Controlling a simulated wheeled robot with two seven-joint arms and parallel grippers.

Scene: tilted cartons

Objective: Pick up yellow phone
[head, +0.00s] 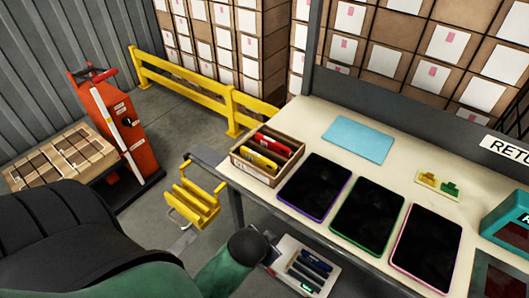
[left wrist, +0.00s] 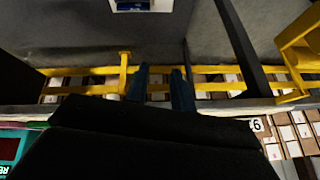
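The yellow phone (head: 258,160) lies in a brown carton (head: 240,168) at the near left corner of the table, in front of a red phone (head: 272,143). My left arm comes in from the lower left of the head view. Its wrist is low in front of the table edge, below the carton, and its fingers are hard to make out there. In the left wrist view my left gripper (left wrist: 161,85) shows two dark fingers apart with nothing between them. The yellow phone is not visible in that view. My right gripper is not in view.
Tablets with purple, green and pink edges (head: 315,187) lie right of the carton. A blue sheet (head: 358,139) lies behind them. A white tray with dark devices (head: 287,245) is below the table edge. A yellow rack (head: 195,203) stands left of the table.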

